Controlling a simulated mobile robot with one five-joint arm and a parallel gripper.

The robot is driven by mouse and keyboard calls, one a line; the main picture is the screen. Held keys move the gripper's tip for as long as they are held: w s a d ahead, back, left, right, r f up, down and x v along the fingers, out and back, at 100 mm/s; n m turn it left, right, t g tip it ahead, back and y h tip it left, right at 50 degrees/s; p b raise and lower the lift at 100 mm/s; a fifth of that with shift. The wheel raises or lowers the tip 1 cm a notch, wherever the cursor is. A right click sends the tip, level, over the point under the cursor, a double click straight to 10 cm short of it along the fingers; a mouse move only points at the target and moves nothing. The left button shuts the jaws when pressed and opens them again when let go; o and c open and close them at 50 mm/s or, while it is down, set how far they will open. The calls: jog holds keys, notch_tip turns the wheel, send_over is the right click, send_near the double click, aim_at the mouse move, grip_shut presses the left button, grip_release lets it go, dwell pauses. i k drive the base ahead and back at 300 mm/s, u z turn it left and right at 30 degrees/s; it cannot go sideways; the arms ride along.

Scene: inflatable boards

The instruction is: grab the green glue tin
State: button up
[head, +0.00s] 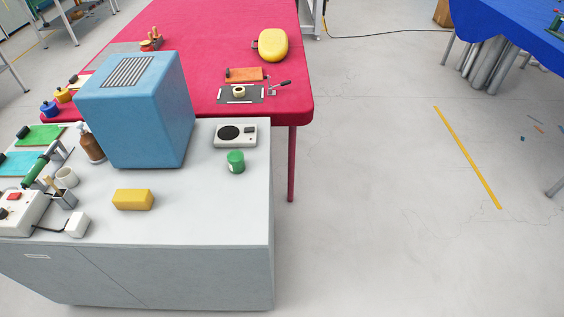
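The green glue tin (236,162) stands upright on the grey-white cabinet top (200,215), near its right edge. It is a small green cylinder with a pale label on its side. It stands just in front of a white scale-like device with a round black plate (235,135), with a small gap between them. My gripper is not in the picture.
A large blue box with a vent (135,110) stands left of the tin. A red-covered table (215,30) adjoins behind. Open floor (400,200) lies to the right.

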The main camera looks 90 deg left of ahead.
aim_at(235, 157)
jog(key=z, duration=0.1)
jog(key=i, duration=0.65)
jog(key=u, duration=5.35)
jog(key=i, duration=1.7)
jog(key=z, duration=0.05)
